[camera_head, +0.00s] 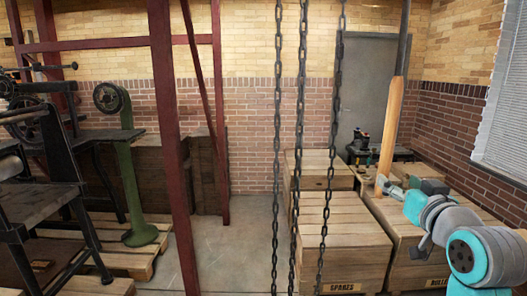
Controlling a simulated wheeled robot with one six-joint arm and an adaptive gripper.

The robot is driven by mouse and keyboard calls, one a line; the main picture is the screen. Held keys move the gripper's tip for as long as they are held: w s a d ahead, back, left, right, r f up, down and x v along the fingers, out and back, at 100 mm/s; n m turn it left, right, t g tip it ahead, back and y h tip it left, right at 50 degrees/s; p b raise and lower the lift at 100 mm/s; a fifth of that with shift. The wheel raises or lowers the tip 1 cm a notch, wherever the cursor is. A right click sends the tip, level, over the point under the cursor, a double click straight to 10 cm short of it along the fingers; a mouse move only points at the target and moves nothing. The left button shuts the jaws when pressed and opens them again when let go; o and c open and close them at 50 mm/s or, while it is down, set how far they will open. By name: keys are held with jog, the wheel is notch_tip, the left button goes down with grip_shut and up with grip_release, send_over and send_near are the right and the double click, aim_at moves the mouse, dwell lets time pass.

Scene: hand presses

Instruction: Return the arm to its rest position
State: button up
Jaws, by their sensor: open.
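My arm, turquoise and grey, comes in from the lower right and reaches left over the wooden crates. My gripper (385,186) is at its far end, small in the view, and is open. The lower end of a long upright wooden handle (391,120) with a dark upper part overlaps the gripper in the picture. I cannot tell whether the two touch.
Wooden crates (345,245) stand below and left of my arm. Several chains (299,130) hang in front of them. A dark red frame (170,140), a green pedestal machine (126,170) and a dark press (40,200) stand left. Grey floor (245,240) between is clear.

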jog(key=s+a+f, duration=0.2)
jog(key=s+f, duration=0.2)
jog(key=f, duration=0.6)
jog(key=s+a+f+m+g, duration=0.1)
jog(key=s+f, duration=0.3)
jog(key=f, duration=0.5)
jog(key=s+a+f, duration=0.2)
jog(key=s+f, duration=0.1)
jog(key=f, duration=0.7)
jog(key=s+a+f, duration=0.3)
jog(key=s+f, duration=0.7)
jog(key=s, duration=0.4)
jog(key=s+a+n+g, duration=0.1)
jog(key=s+a+g, duration=0.1)
jog(key=s, duration=2.3)
jog(key=shift+s+a+f, duration=0.15)
jog(key=shift+a+f, duration=0.2)
